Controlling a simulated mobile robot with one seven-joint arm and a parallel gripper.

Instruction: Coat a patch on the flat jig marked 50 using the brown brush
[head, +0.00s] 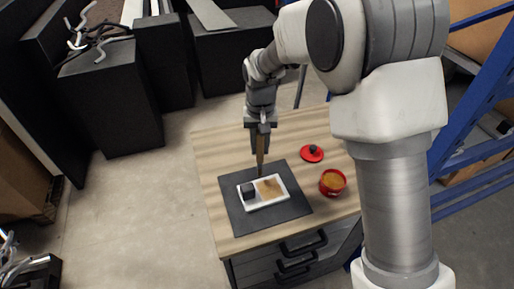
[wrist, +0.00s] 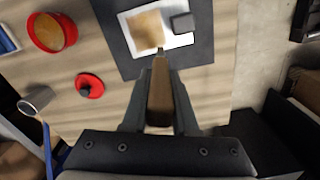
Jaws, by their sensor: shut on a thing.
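My gripper (head: 260,130) is shut on the brown brush (head: 260,150), which points down with its tip at the far edge of the white flat jig. The brush handle also shows between the fingers in the wrist view (wrist: 160,95). The white flat jig (head: 278,197) lies on a dark mat (head: 242,222). A tan-brown patch (head: 269,187) covers part of the jig, and a small black block (head: 248,190) stands on its left part. The marking 50 cannot be read. Whether the bristles touch the jig is unclear.
A red tin (head: 332,183) with brown content stands right of the mat on the wooden worktop (head: 217,165). A red lid (head: 311,153) with a black knob lies behind it. A grey cylindrical thing (wrist: 37,99) shows in the wrist view. Blue shelving (head: 480,110) stands at the right.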

